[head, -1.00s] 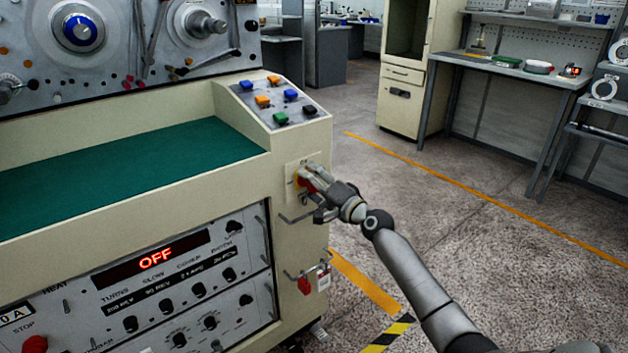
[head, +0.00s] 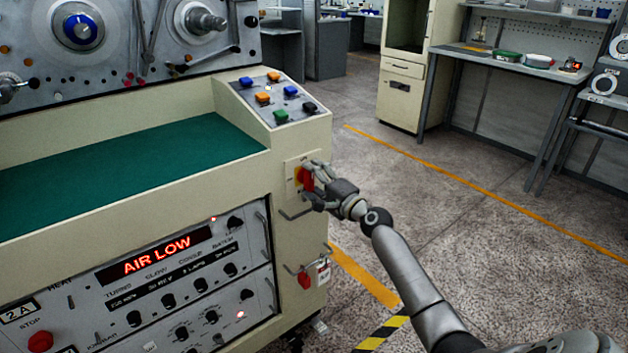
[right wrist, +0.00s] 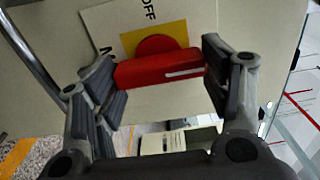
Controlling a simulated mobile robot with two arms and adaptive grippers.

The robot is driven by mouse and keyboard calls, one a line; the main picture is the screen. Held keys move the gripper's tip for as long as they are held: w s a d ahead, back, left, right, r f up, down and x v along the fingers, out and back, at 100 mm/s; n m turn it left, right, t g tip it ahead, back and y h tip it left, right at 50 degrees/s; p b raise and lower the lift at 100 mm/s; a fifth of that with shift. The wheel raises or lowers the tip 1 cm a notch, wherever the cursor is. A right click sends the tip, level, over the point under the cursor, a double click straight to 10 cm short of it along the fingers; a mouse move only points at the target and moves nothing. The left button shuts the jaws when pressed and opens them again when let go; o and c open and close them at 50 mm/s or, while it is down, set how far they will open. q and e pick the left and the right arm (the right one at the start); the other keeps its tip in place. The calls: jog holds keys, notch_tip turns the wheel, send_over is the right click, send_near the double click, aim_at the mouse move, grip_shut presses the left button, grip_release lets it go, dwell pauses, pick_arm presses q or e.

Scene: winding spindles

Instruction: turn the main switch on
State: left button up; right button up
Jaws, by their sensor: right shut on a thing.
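The main switch is a red rotary handle (head: 306,179) on a yellow plate, on the end face of the cream machine (head: 245,185). In the right wrist view the red handle (right wrist: 160,69) lies across the picture, a white line on its bar. "OFF" shows on the pale label plate (right wrist: 100,22) above, and an "N" at its left, partly hidden by a finger. My right gripper (head: 312,184) is at the switch, its fingers (right wrist: 160,72) on both ends of the handle. The display (head: 155,255) reads "AIR LOW" in red. My left gripper is out of view.
A wire handle (head: 295,214) sticks out below the switch; a red padlock (head: 305,280) and tag hang lower. Coloured buttons (head: 272,98) sit on the sloped panel above. The floor (head: 450,240) to the right is open, with a workbench (head: 510,68) behind.

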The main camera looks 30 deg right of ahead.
jog(key=o, duration=1)
jog(key=s+d, duration=0.1)
jog(key=s, duration=1.1)
